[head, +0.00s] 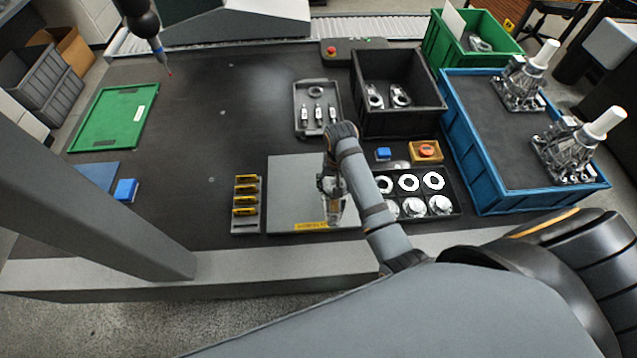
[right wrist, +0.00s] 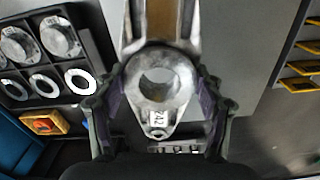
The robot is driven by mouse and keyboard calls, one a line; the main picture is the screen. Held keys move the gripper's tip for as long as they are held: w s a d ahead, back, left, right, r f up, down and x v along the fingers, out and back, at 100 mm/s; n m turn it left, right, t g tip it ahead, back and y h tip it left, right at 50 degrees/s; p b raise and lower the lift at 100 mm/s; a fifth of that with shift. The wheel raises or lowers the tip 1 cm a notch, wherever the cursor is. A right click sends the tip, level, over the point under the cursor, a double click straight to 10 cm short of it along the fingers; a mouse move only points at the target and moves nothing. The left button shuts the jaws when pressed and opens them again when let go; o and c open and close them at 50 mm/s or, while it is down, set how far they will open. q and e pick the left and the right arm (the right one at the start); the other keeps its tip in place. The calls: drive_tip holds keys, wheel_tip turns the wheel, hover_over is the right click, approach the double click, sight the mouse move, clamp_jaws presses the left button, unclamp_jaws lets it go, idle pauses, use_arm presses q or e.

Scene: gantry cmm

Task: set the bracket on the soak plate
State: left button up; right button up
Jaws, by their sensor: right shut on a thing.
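The bracket (head: 335,208) is a bare metal part with a round ring end and a small white tag; the ring end fills the middle of the right wrist view (right wrist: 160,85). My right gripper (head: 331,186) is shut on it, with a finger on each side of the ring in the right wrist view (right wrist: 160,112). The soak plate (head: 290,185) is a flat light grey square with a yellow label at its front edge. The bracket is over its front right part; I cannot tell whether they touch. My left gripper is not in view.
A black tray of rings and round parts (head: 460,208) lies right of the plate, a rack with yellow slots (head: 246,228) left. A black bin (head: 400,125) and blue bin (head: 470,160) stand farther right. A probe (head: 158,45) hangs at the back left.

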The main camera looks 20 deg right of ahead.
drive_tip(key=d+r+m, duration=0.1)
drive_tip(key=m, duration=0.2)
drive_tip(key=w+d+r+m, duration=0.1)
drive_tip(key=d+m, duration=0.1)
drive_tip(key=m, duration=0.1)
drive_tip(key=w+d+r+m+b, duration=0.1)
drive_tip(key=d+m, duration=0.1)
drive_tip(key=m, duration=0.1)
drive_tip(key=shift+w+d+m, duration=0.1)
drive_tip(key=shift+w+m, duration=0.15)
drive_tip(key=shift+m, duration=0.15)
drive_tip(key=a+m, duration=0.1)
drive_tip(key=m, duration=0.1)
drive_tip(key=w+a+m+p, duration=0.1)
drive_tip(key=a+m, duration=0.3)
drive_tip(key=shift+w+a+f+m+p, duration=0.25)
drive_tip(key=shift+w+f+m+p, duration=0.05)
drive_tip(key=shift+w, duration=0.1)
hover_over(311, 196)
drive_tip(key=d, duration=0.1)
wheel_tip(311, 196, down, 6)
drive_tip(key=shift+r, duration=0.15)
drive_tip(key=shift+a+f, duration=0.4)
drive_tip(key=shift+f, duration=0.1)
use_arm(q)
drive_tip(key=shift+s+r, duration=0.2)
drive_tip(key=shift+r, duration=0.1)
use_arm(e)
drive_tip(key=shift+f, duration=1.6)
